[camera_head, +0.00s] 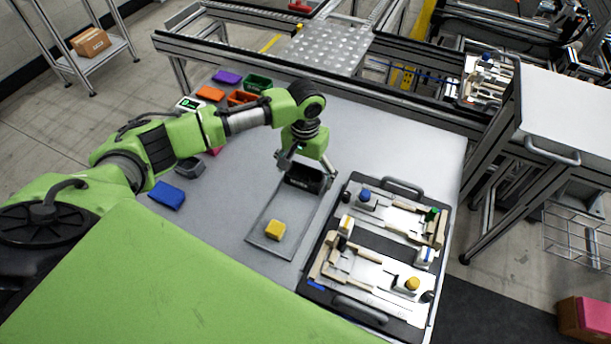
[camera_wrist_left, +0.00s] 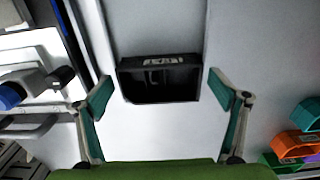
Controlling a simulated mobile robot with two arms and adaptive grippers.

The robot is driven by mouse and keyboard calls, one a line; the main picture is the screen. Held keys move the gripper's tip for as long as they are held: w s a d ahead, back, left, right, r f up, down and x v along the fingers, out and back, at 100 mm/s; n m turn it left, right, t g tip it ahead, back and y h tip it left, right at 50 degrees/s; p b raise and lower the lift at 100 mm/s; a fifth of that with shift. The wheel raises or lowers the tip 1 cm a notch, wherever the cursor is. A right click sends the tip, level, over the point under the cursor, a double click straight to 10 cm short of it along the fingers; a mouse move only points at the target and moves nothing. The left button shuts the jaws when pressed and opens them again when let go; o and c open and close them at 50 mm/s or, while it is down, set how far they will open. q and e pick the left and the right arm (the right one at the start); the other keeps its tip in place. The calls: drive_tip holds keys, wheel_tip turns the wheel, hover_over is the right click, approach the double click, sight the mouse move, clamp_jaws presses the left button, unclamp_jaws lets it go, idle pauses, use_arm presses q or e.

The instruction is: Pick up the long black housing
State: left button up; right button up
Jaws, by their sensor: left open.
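The long black housing (camera_head: 303,182) lies at the far end of a shallow grey tray on the table. It looks like an open black box with a pale label along one edge, and it shows in the left wrist view (camera_wrist_left: 160,90). My left gripper (camera_head: 302,167) points down over it, open and empty. In the wrist view my left gripper's fingers (camera_wrist_left: 161,84) stand on either side of the housing, with a small gap at each side. Whether the fingertips are level with it or above it, I cannot tell. My right gripper is not in view.
A yellow block (camera_head: 275,230) lies in the near end of the grey tray (camera_head: 262,207). A black-framed pallet fixture (camera_head: 403,185) with clamps stands close to the tray's right. Orange bins (camera_head: 210,93), a blue part (camera_head: 166,195) and a grey part (camera_head: 189,165) lie left.

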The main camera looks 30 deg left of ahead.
use_arm(q)
drive_tip(key=shift+f, duration=0.15)
drive_tip(key=shift+c, duration=0.4)
drive_tip(key=c, duration=1.2)
